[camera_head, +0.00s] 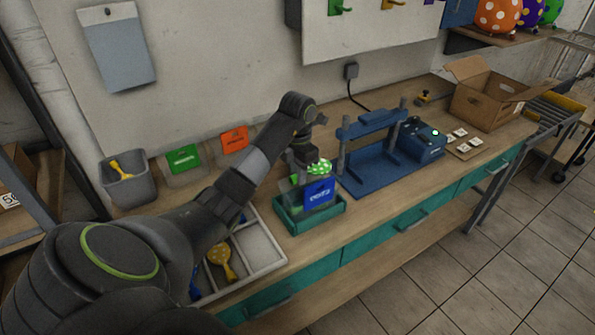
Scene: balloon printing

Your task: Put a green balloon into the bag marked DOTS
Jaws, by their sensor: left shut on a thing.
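A green balloon with white dots (320,167) is in my left gripper (309,162), which is shut on it. The gripper comes down from above, over the clear bag with a blue label (319,192). The label's white lettering is small but looks like DOTS. The bag stands upright in a teal tray (296,226) on the workbench. The balloon is at the bag's top; I cannot tell how far inside it is. My gripper's fingers are mostly hidden. My right gripper is not in view.
A divided white tray (270,266) holds a yellow balloon (221,256) and blue ones, partly under my arm. Green-labelled (184,158) and orange-labelled (234,140) bags stand behind. A blue press (372,168), a control box (422,145) and an open carton (488,100) are to the right.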

